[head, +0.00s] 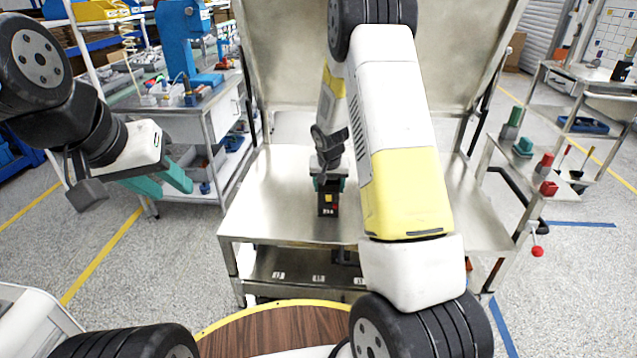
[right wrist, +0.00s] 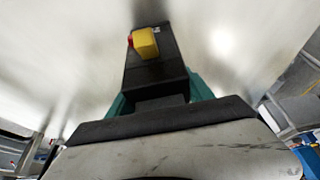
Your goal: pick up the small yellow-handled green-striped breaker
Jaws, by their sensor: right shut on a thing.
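The breaker (head: 328,207) is a small dark block with a yellow handle and a red spot, seen over the steel bench top. In the right wrist view the breaker (right wrist: 163,72) shows its yellow handle and red part facing the camera. No green stripe can be made out. My right gripper (head: 329,184) is shut on the breaker, with teal fingers on either side of it. Whether its base touches the bench I cannot tell. My left gripper (head: 162,184) is open and empty, up at the left, away from the bench.
The steel bench (head: 270,205) has a bare top around the breaker and an upright back panel (head: 280,60). A lower shelf (head: 285,265) carries small labels. At the right, a side shelf (head: 530,180) holds red and green items. A blue machine (head: 183,40) stands at the left.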

